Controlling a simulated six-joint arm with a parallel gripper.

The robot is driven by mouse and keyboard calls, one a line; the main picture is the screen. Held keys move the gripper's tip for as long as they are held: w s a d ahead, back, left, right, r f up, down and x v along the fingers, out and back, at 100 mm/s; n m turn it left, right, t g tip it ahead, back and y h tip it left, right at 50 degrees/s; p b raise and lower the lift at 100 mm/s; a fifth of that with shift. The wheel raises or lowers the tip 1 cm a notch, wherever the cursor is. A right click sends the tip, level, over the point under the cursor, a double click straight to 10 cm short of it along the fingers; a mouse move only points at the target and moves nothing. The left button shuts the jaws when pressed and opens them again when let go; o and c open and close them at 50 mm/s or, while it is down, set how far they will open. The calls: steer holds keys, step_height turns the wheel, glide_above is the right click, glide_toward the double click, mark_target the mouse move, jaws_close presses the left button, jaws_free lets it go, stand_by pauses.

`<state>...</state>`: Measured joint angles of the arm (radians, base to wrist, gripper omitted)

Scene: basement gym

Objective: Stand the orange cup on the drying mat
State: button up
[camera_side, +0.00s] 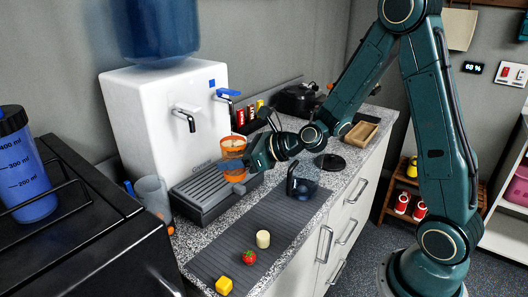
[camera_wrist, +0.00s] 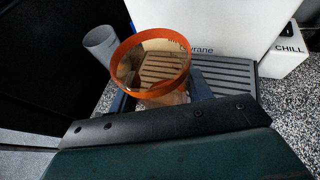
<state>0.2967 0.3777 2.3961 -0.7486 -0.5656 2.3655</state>
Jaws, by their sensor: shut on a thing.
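The see-through orange cup (camera_side: 232,146) is upright in front of the white water dispenser, at the drip tray. In the wrist view, the cup's orange rim (camera_wrist: 125,47) faces the camera and grey tray slats show through it. My gripper (camera_side: 241,167) is shut on the cup, with a finger on either side of its wall. I cannot tell whether the cup's base touches the tray. The drying mat appears to be the dark ribbed mat (camera_side: 232,238) along the counter's front, to the right of and nearer than the cup.
The dispenser (camera_side: 165,105) and its slatted drip tray (camera_side: 205,203) stand behind the mat. A grey cup (camera_side: 153,195) stands left.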

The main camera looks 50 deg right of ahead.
steer(key=s+a+r+n+g+y, duration=0.4)
steer(key=a+r+n, duration=0.1)
steer(key=a, duration=0.4)
steer(key=s+a+r+n+g+y, duration=0.3)
steer(key=s+a+r+n, duration=0.1)
steer(key=a, duration=0.4)
steer(key=f, duration=1.6)
steer(key=shift+w+a+f, duration=0.1)
steer(key=shift+w+a, duration=0.05)
steer(key=shift+w, duration=0.1)
steer(key=shift+f, duration=1.9)
steer(key=shift+f, duration=0.15)
steer(key=o, duration=1)
steer(key=shift+o, duration=0.2)
